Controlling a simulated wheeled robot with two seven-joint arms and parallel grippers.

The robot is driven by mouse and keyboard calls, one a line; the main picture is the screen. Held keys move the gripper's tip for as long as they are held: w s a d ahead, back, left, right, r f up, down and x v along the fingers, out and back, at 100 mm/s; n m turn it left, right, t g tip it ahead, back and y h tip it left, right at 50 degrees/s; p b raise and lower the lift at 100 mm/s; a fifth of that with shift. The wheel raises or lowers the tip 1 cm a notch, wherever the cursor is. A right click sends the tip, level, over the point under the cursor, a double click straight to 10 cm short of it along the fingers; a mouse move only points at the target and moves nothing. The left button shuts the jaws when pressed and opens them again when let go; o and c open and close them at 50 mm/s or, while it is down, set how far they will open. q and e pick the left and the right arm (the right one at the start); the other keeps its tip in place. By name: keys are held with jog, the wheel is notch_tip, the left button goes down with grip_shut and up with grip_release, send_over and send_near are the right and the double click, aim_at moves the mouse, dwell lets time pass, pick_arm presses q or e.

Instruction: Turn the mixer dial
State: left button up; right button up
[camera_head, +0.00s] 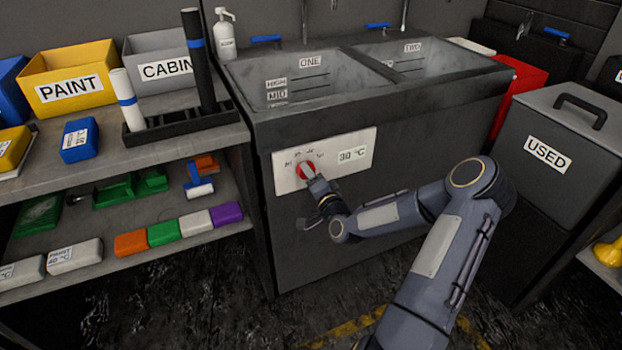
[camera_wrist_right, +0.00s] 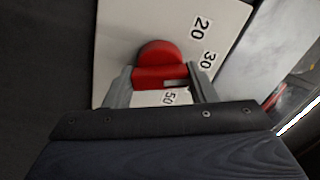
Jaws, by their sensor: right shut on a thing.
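The mixer dial (camera_head: 305,170) is a red knob on a white panel (camera_head: 359,139) on the front of the double sink. The panel carries temperature marks around the dial and a "30 °C" readout (camera_head: 352,155). My right gripper (camera_head: 312,178) reaches the dial from the front. In the right wrist view the red dial (camera_wrist_right: 160,66) sits between the two fingers of my right gripper (camera_wrist_right: 160,84), which is shut on it. The marks 20, 30 and 50 show beside it; part of the dial scale is hidden by the gripper. My left gripper is not in view.
The sink (camera_head: 290,85) has two basins, labelled ONE and TWO. A shelf (camera_head: 190,145) with bins, rolls and coloured blocks stands left. A grey "USED" bin (camera_head: 560,125) stands right, near my right arm. The floor before the sink is clear.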

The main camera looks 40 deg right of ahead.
dwell(0.3)
jog(key=o, duration=1)
jog(key=v, duration=0.8)
jog(key=shift+w+a, duration=0.1)
jog(key=shift+w, duration=0.05)
